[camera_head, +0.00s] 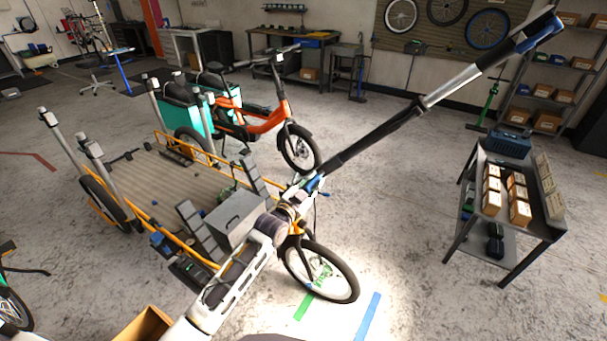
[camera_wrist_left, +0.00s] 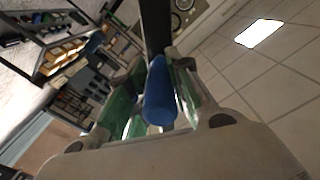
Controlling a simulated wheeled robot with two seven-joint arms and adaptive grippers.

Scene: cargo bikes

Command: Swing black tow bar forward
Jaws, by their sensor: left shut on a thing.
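The tow bar (camera_head: 385,132) is a long black bar with a silver section and blue parts near its upper end. In the head view it slants from the front of the cargo bike (camera_head: 172,190) up to the upper right. My left gripper (camera_head: 312,186) is at the bar's lower left end, above the bike's front wheel. In the left wrist view the gripper's green-lined fingers (camera_wrist_left: 158,95) are shut around a blue grip (camera_wrist_left: 160,92), with the dark bar running on beyond it. My right gripper is not in view.
A cart with small boxes (camera_head: 470,203) stands at the right, below the bar. An orange cargo bike (camera_head: 258,122) stands behind the flatbed bike. Shelves (camera_head: 547,90) and a workbench (camera_head: 290,40) line the back wall. The floor between the bike and cart is clear.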

